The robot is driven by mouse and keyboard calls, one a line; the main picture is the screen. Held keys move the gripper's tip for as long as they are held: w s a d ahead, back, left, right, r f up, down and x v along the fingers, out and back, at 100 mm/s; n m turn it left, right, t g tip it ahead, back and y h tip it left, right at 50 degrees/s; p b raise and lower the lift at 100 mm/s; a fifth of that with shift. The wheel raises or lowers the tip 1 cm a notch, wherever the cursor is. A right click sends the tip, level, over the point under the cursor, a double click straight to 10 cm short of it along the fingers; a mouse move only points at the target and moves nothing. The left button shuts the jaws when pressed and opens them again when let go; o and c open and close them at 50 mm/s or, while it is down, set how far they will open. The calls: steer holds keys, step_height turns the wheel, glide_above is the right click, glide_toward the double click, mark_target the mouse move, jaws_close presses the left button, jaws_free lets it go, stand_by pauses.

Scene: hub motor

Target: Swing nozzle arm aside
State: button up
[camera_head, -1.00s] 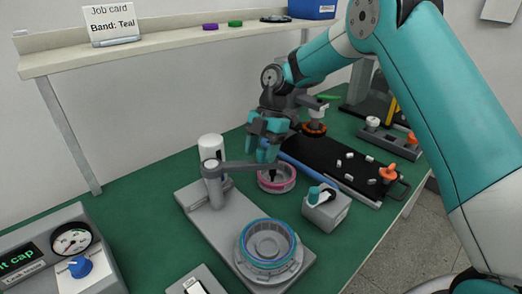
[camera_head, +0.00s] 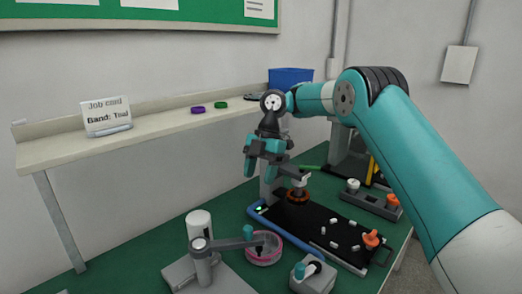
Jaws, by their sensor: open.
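The nozzle arm (camera_head: 230,244) is a dark grey bar reaching right from a grey post with a white cylinder (camera_head: 199,223) on the bench. Its outer end, with a dark teal nozzle, is over a dish with a pink band (camera_head: 265,256). My gripper (camera_head: 262,172) has teal fingers, is open and empty, and hangs above and behind the nozzle arm's outer end, apart from it. The grey base plate (camera_head: 215,281) is cut off by the bottom edge, so the fixture's front part is out of view.
A black tray (camera_head: 315,234) with small white parts and orange knobs lies right of the dish. A small grey block with a teal knob (camera_head: 312,277) stands in front. A shelf (camera_head: 150,140) with a job card reading "Band: Teal" (camera_head: 107,115) runs along the wall.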

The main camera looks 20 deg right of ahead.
steer(key=shift+p+v, duration=0.75)
steer(key=shift+v, duration=0.3)
steer(key=s+a+r+m+t+b, duration=0.1)
steer(key=s+a+r+m, duration=0.35)
steer(key=s, duration=0.25)
steer(key=s+a+r+m, duration=0.4)
steer(key=s+m, duration=0.1)
steer(key=s, duration=0.3)
steer(key=s+f+m+t, duration=0.1)
steer(key=s+m, duration=0.3)
steer(key=s, duration=0.6)
steer(key=s+d+f+m+b, duration=0.1)
steer(key=s+m, duration=0.3)
steer(key=s, duration=0.6)
steer(key=shift+s+f+m+t, duration=0.2)
steer(key=shift+f+m+t, duration=0.2)
steer(key=shift+f, duration=0.5)
